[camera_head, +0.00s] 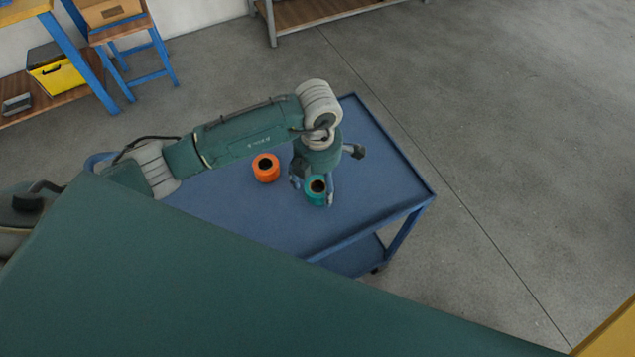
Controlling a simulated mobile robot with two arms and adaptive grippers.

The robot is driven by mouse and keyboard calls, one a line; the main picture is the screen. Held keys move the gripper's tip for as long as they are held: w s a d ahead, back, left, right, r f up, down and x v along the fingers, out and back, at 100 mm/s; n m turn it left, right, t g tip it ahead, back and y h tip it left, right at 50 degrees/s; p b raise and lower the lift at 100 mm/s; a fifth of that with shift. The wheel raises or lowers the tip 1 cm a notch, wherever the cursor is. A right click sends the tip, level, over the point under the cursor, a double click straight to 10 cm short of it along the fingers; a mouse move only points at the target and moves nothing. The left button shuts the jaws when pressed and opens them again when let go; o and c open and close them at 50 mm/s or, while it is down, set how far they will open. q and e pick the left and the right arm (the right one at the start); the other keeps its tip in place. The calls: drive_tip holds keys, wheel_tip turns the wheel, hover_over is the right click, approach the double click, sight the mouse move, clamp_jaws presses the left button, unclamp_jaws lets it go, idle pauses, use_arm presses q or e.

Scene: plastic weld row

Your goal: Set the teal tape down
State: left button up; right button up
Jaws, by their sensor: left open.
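The teal tape (317,191) is a short roll with a dark hole in its top, over the blue cart top (262,218) right of its middle. It appears upright and resting on the cart top. My left gripper (313,184) points down at the tape, with its fingers around or beside it. The gripper is open; finger contact with the tape is too small to tell. My left arm comes in from the left above the cart. My right gripper is not in view.
An orange tape roll (266,168) stands on the cart left of the teal tape. The cart top is otherwise clear, with raised edges. A yellow bin (60,79) and a cardboard box (108,12) sit on furniture at the upper left. Grey floor lies open on the right.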

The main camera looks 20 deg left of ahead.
use_arm(q)
wheel_tip(320, 180, up, 10)
drive_tip(key=p, duration=0.5)
drive_tip(key=shift+r, duration=0.15)
